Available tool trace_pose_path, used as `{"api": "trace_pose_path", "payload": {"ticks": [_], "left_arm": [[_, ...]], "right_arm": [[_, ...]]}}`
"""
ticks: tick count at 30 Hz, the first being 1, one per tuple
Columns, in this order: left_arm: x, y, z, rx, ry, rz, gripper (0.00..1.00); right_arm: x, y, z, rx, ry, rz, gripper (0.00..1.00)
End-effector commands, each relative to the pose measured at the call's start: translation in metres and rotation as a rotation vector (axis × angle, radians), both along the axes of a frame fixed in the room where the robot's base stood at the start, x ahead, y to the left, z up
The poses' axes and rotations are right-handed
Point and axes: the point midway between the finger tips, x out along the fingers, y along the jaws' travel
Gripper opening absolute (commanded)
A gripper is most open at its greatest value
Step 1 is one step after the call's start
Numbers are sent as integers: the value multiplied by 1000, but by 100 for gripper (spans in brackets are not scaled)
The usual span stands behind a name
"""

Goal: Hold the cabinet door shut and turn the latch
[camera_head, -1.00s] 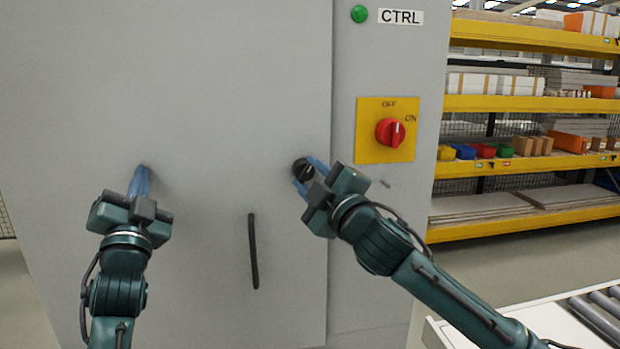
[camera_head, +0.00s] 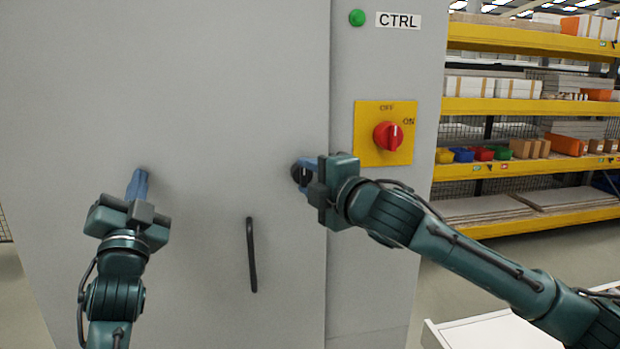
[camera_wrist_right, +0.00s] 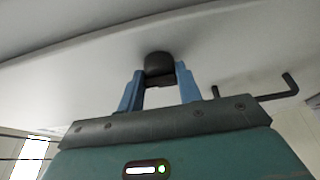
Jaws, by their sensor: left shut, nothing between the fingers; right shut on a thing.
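The grey cabinet door (camera_head: 230,110) fills the left and middle of the head view and looks flush with the frame beside it. My left gripper (camera_head: 138,180) is shut and empty, its blue fingertips at the door's face on the left. The dark round latch (camera_head: 298,174) sits near the door's right edge. My right gripper (camera_head: 305,172) is shut on the latch and partly hides it. In the right wrist view the latch (camera_wrist_right: 159,68) is between the two blue fingers. The black door handle (camera_head: 251,255) stands below and left of the latch.
A yellow plate with a red OFF/ON switch (camera_head: 387,136) and a green button (camera_head: 357,17) are on the panel right of the door. Yellow shelves (camera_head: 530,105) stand further right.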

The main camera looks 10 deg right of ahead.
Motion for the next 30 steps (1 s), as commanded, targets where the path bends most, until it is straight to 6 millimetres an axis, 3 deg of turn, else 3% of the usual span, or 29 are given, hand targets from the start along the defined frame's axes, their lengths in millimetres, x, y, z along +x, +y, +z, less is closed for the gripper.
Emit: {"api": "trace_pose_path", "payload": {"ticks": [11, 12, 19, 30], "left_arm": [[3, 2, -5, -1, 16, 7, 0], [3, 2, -5, -1, 16, 7, 0], [3, 2, -5, -1, 16, 5, 0], [3, 1, -5, -1, 15, 3, 0]], "right_arm": [[1, -5, 7, -6, -15, -12, 12], [1, -5, 7, -5, -15, -12, 37], [1, -3, 5, -4, -11, -8, 56], [-7, -5, 2, -4, -6, -3, 56]]}}
